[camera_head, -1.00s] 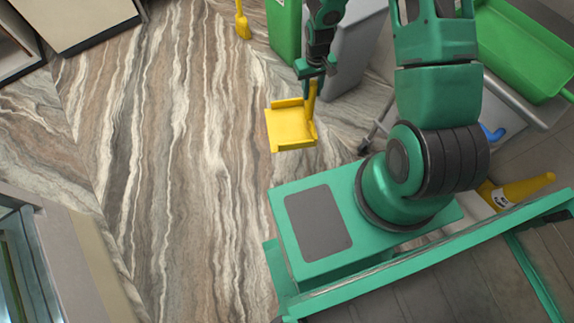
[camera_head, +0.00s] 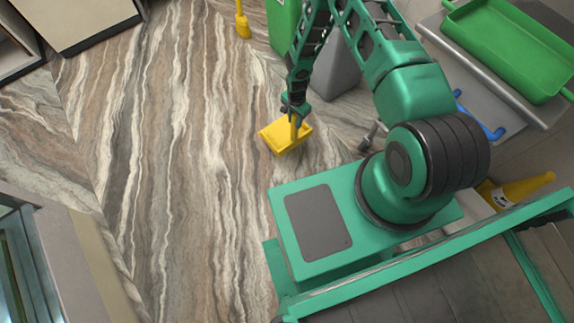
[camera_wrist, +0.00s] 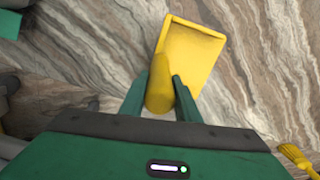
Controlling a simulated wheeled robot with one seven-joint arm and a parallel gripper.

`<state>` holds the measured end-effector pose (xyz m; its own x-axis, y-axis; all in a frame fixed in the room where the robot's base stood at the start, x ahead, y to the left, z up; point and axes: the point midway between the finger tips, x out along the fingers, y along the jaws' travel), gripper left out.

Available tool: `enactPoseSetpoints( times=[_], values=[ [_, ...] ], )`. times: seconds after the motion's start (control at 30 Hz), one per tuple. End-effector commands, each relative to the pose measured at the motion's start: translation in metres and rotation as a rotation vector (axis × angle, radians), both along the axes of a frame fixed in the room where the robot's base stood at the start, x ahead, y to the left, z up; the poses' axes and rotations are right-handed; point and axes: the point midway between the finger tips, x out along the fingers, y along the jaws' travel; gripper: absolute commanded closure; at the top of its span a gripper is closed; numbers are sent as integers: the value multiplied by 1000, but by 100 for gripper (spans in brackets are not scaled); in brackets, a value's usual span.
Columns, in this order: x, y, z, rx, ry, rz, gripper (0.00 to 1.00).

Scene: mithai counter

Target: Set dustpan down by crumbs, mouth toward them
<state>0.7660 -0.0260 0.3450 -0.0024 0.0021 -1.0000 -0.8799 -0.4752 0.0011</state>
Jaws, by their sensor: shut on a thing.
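The yellow dustpan (camera_head: 284,134) hangs from my gripper (camera_head: 293,111) low over the marbled floor in the head view. Its flat pan reaches to the left, away from the gripper, and looks tilted. I cannot tell whether it touches the floor. In the wrist view, my gripper (camera_wrist: 167,86) is shut on the dustpan's yellow handle, and the open pan (camera_wrist: 190,50) lies beyond the fingertips. I cannot make out crumbs on the streaked floor in either view.
A yellow brush (camera_head: 242,22) stands at the top of the head view, and its bristles (camera_wrist: 296,156) show in the wrist view. The floor to the left is clear.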

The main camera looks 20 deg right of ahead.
Motion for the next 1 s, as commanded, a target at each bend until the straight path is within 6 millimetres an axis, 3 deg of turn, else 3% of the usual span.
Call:
enactPoseSetpoints(
  times=[0.17,0.5,0.7,0.87,1.0],
  values=[
    [-14,3,-14,-1,2,-28,100],
    [-80,14,-53,-1,4,-24,100],
    [-108,18,-71,-1,3,-23,100],
    [-116,19,-77,-2,-1,-23,100],
    [-117,20,-93,-1,0,-24,100]
  ],
)
